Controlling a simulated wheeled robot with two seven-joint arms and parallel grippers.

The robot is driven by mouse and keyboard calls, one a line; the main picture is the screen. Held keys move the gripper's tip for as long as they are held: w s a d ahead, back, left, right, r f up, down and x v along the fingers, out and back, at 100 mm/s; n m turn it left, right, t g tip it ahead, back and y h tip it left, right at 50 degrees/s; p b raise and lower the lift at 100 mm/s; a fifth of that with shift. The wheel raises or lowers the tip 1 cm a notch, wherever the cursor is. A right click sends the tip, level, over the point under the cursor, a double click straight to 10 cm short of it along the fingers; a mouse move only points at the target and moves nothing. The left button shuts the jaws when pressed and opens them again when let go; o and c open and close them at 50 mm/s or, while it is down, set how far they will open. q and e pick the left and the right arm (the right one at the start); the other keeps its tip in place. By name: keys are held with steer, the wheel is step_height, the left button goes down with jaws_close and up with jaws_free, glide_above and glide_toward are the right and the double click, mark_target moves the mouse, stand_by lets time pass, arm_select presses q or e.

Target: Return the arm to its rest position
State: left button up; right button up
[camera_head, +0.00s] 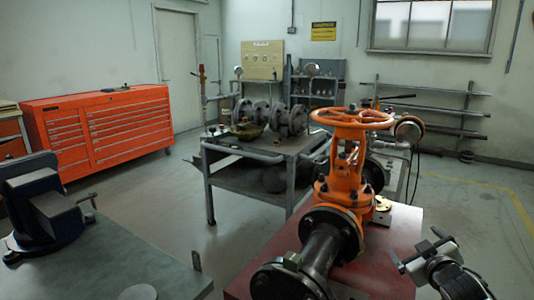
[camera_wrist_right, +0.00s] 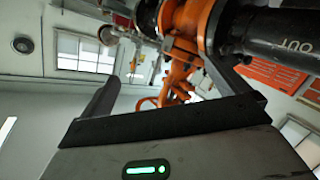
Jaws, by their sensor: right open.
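The orange gate valve (camera_head: 345,185) stands on the red bench top (camera_head: 375,265), with its orange handwheel (camera_head: 350,118) at the top and a dark flanged pipe (camera_head: 318,262) towards me. My right gripper (camera_head: 417,246) is to the right of the valve, apart from it, with its two fingers spread and nothing between them. In the right wrist view, the open fingers (camera_wrist_right: 168,75) frame part of the orange valve (camera_wrist_right: 185,55) beyond them. The dark pipe (camera_wrist_right: 285,38) passes at the upper right there. My left gripper is not in view.
A blue vise (camera_head: 45,205) sits on a grey-green bench (camera_head: 120,260) at the left. A grey cart (camera_head: 265,155) with several flanged parts is behind the valve. An orange tool cabinet (camera_head: 100,125) stands further back. Floor (camera_head: 160,185) is clear between them.

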steer(key=s+a+f+g+y, duration=0.2)
steer(key=s+a+f+y, duration=0.1)
steer(key=s+a+f, duration=0.9)
steer(key=s+a+f+m+g+y, duration=0.1)
steer(key=s+a+f, duration=0.1)
steer(key=s+a, duration=0.4)
steer(key=s+a+f+m+g+y, duration=0.1)
steer(key=s+a+f, duration=0.2)
steer(key=s, duration=0.9)
steer(key=a, duration=0.3)
steer(key=shift+a+g, duration=0.35)
steer(key=shift+g, duration=0.05)
